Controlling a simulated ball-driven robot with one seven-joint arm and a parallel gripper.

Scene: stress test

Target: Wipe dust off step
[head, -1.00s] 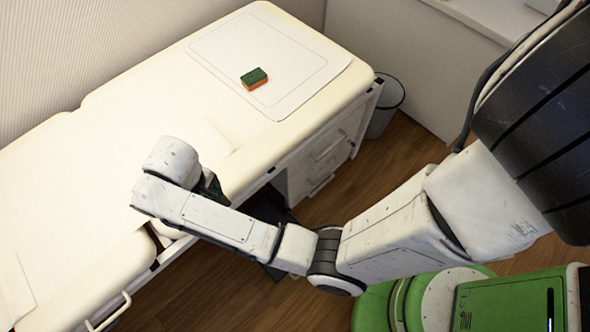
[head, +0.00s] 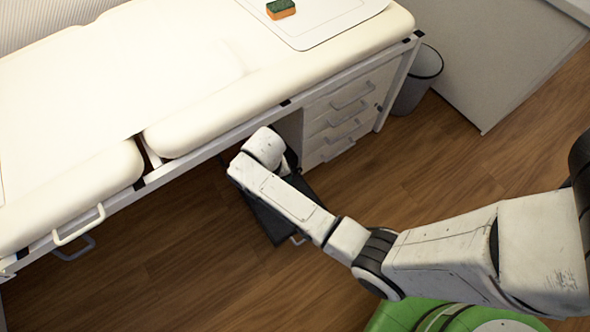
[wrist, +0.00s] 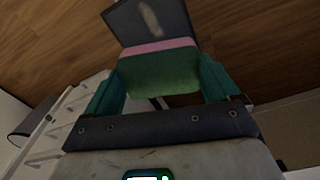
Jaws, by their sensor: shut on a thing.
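My gripper (wrist: 165,72) shows in the wrist view with teal fingers. It is shut on a sponge (wrist: 158,76) with a green body and a pink layer. Just beyond the sponge is a dark step (wrist: 128,22) with a pale, elongated dust patch (wrist: 151,18). Whether the sponge touches the step is not clear. In the head view the dark step (head: 268,221) stands on the floor beside the couch, partly covered by my arm. My gripper and the held sponge are hidden there behind my wrist.
A cream padded couch (head: 90,95) runs along the wall, with a drawer unit (head: 345,115) beneath it. An orange and green sponge (head: 281,9) lies on a white mat (head: 325,28) on top. A bin (head: 418,80) stands right. The wooden floor in front is open.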

